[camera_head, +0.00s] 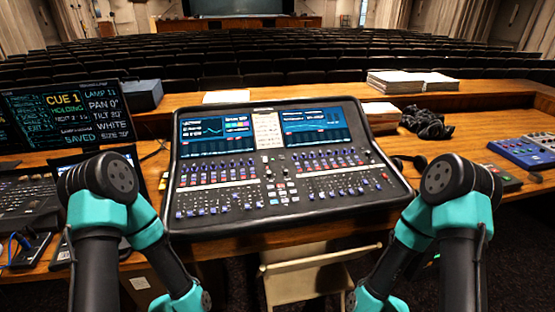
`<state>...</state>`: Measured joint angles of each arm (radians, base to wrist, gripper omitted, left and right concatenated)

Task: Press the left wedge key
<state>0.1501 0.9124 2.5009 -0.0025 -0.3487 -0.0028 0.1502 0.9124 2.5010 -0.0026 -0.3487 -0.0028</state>
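The mixing console (250,218) sits on the wooden desk in the middle of the view, with two lit screens along its top, rows of faders and small buttons. A cluster of small pale and red keys (280,186) lies near its centre. The keys are too small to read, so I cannot tell which one is the left wedge key. My two arms rise at the lower left and lower right and bend down towards the bottom edge. Both grippers are out of view. Nothing of mine touches the console's face.
A monitor (68,114) with cue text and a laptop (100,170) stand at the left. Stacks of paper (395,82), a dark bundle of cable (427,122) and a blue device (522,152) are at the right. A pale chair (308,283) is below the front edge.

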